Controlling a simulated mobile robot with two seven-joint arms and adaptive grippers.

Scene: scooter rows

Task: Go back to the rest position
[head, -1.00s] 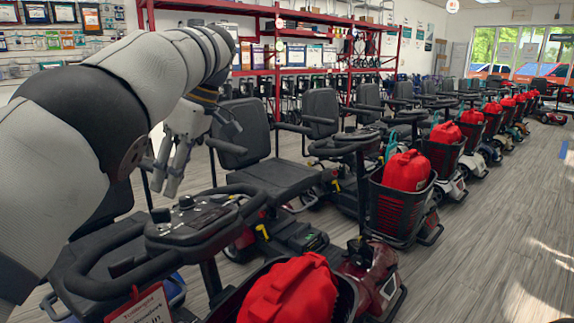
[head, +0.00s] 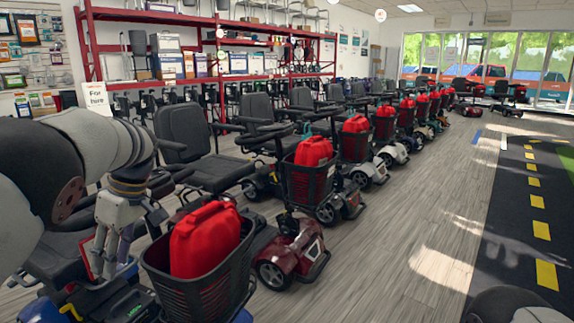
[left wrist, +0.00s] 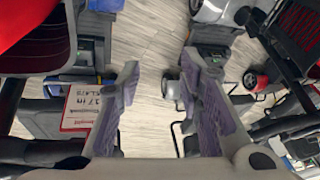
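My left gripper (head: 112,264) hangs at the lower left of the head view, fingers pointing down. It is beside the nearest scooter's black basket (head: 205,291), which holds a red can (head: 204,240). My right gripper is not in view.
A row of scooters with red cans, such as this second can (head: 314,151), runs toward the far windows. A red-and-white tag (left wrist: 82,110) hangs near the left finger. Wooden floor (head: 400,220) is clear to the right, beside a dark strip (head: 515,235) with yellow dashes.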

